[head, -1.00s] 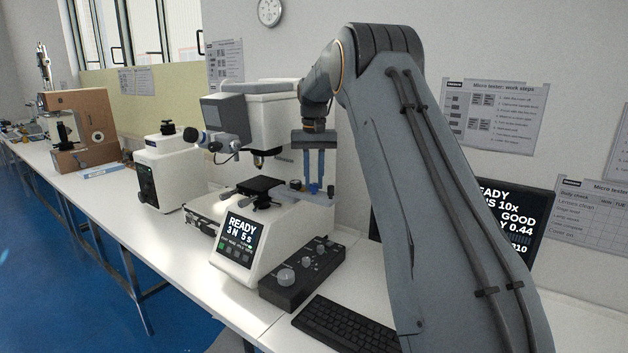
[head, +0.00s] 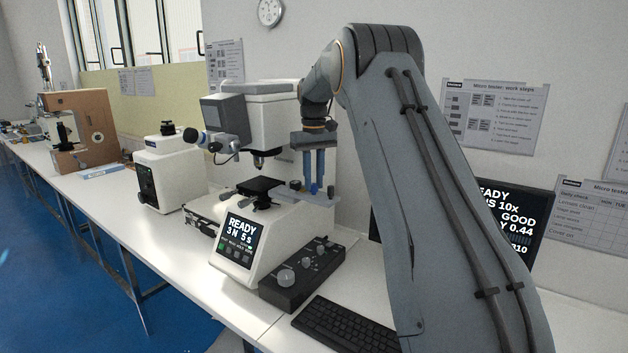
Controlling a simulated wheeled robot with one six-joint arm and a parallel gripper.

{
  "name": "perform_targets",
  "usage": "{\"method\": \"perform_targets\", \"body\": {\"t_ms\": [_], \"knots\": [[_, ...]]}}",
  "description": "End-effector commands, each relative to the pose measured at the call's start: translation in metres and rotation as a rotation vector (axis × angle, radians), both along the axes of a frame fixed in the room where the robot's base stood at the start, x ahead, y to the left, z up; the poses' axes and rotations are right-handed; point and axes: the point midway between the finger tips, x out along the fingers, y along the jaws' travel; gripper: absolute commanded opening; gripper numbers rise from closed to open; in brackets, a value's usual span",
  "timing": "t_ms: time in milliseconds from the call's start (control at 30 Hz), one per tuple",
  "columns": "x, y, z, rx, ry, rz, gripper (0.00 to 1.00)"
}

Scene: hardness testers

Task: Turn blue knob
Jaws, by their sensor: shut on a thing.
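My gripper (head: 314,188) points straight down at the right side of the tester, beside the stage. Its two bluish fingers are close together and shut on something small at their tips. A small dark blue part (head: 330,191) shows just right of the fingertips. I take the held thing for the blue knob, but the fingers hide most of it.
A black control box (head: 302,273) with grey knobs and a keyboard (head: 345,326) lie in front. A monitor (head: 512,225) stands behind my arm.

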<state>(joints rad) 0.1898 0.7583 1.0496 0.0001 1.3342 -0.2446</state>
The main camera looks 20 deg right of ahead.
Motion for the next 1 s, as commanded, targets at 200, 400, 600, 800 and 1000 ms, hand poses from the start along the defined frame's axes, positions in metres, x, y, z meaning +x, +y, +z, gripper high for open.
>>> {"method": "perform_targets", "body": {"t_ms": [200, 400, 600, 800, 1000], "knots": [[0.001, -0.001, 0.003, -0.003, -0.006, -0.001, 0.22], [0.001, 0.000, 0.002, -0.002, -0.003, 0.000, 0.39], [0.001, 0.000, 0.002, -0.001, -0.002, 0.000, 0.39], [0.002, 0.000, 0.020, -0.002, -0.006, 0.000, 0.39], [0.002, 0.000, 0.052, -0.002, -0.006, -0.001, 0.39]]}}
